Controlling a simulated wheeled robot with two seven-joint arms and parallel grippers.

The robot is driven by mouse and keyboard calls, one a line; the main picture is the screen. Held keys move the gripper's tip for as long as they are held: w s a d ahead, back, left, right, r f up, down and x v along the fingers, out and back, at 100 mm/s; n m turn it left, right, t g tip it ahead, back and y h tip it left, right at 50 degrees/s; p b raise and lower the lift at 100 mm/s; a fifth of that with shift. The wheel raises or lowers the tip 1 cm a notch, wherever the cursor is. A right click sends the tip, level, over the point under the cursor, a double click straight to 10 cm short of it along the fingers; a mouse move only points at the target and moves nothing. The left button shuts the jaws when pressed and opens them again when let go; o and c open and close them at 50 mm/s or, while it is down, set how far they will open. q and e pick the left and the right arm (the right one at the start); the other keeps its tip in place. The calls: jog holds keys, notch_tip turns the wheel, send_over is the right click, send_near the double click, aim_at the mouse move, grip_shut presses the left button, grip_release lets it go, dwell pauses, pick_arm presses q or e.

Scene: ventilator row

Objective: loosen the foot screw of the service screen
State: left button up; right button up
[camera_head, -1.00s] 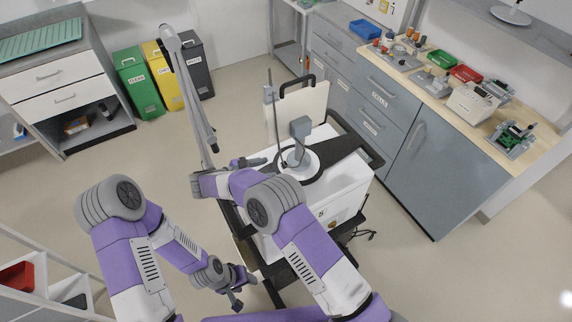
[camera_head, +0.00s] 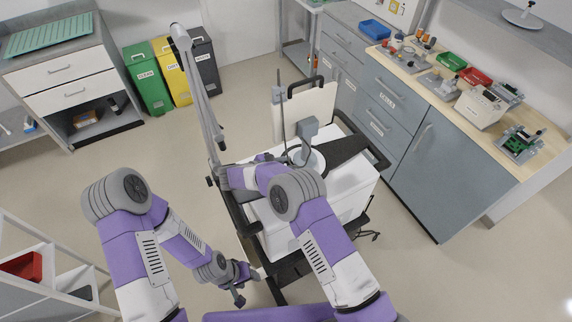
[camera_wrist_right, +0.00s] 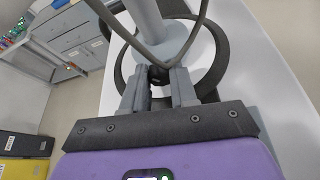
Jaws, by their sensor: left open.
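The service screen appears to be the grey-headed unit (camera_head: 308,129) on a stalk with a round foot, standing on the white cart (camera_head: 335,207). In the right wrist view, its grey stalk and foot (camera_wrist_right: 183,45) fill the top middle. A small dark knob (camera_wrist_right: 158,75), seemingly the foot screw, shows at the foot's near edge. My right gripper (camera_wrist_right: 159,78) has one finger on each side of the knob; contact is unclear. In the head view my right arm covers that gripper. My left gripper (camera_head: 246,285) is open and empty, low beside the cart's near left side.
A white panel with a black handle (camera_head: 305,108) stands behind the screen unit. A dark cable or strap crosses the foot in the wrist view. A grey jointed arm (camera_head: 200,95) rises at the cart's left. The workbench (camera_head: 450,115) is at right; floor between is clear.

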grip_shut()
jog(key=n+g+b, duration=0.1)
jog(key=n+b, duration=0.1)
jog(key=b, duration=0.1)
jog(key=shift+w+f, duration=0.1)
jog(key=shift+w, duration=0.05)
jog(key=shift+w+a+n+g+h+b, duration=0.15)
jog(key=shift+n+g+h+b, duration=0.7)
jog(key=shift+n+b, duration=0.6)
jog(key=o, duration=0.7)
grip_release()
